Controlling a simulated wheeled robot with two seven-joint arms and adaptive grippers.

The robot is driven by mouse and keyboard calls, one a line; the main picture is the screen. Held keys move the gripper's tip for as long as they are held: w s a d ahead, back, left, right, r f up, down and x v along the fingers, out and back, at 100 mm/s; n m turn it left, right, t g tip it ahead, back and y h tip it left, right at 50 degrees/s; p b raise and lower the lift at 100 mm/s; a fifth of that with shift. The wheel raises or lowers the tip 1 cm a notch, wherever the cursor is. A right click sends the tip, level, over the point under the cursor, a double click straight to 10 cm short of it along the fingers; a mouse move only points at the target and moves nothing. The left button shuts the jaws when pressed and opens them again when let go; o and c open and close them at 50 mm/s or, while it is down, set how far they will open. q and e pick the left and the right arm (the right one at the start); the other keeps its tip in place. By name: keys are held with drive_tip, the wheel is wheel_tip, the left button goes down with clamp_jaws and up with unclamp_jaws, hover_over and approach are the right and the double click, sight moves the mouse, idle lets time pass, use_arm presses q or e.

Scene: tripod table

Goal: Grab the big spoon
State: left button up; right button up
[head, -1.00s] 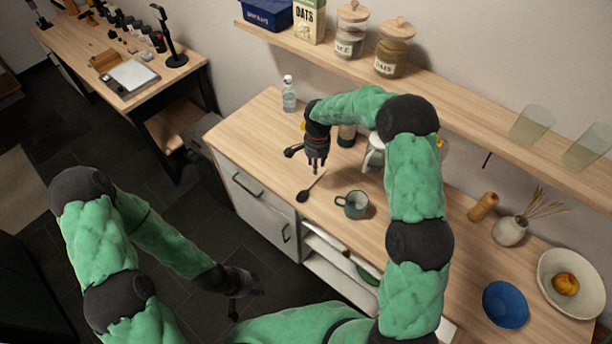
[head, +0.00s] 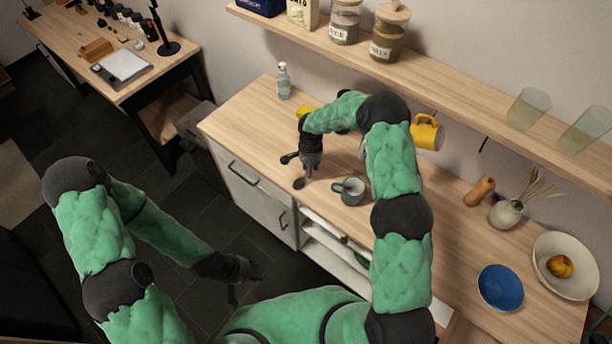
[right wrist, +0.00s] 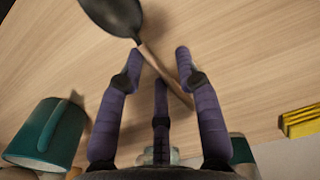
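The big spoon (head: 299,183) has a dark bowl and a wooden handle and lies on the wooden counter. In the right wrist view its bowl (right wrist: 113,14) is at the top and its handle runs diagonally between my fingers. My right gripper (head: 309,174) is low over the handle, with its fingers pointing down. In the right wrist view the right gripper (right wrist: 157,62) is open, its fingers spread on both sides of the handle; contact cannot be told. My left gripper (head: 240,282) hangs over the floor, away from the counter; its finger opening is unclear.
A teal mug (head: 349,191) stands close right of the spoon. A bottle (head: 283,81) stands at the back left of the counter (head: 245,120). A yellow mug (head: 427,132) is behind my right arm. A blue bowl (head: 500,288) is at the right.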

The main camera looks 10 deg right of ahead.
drive_tip(key=shift+f, duration=0.1)
clamp_jaws()
idle(0.4)
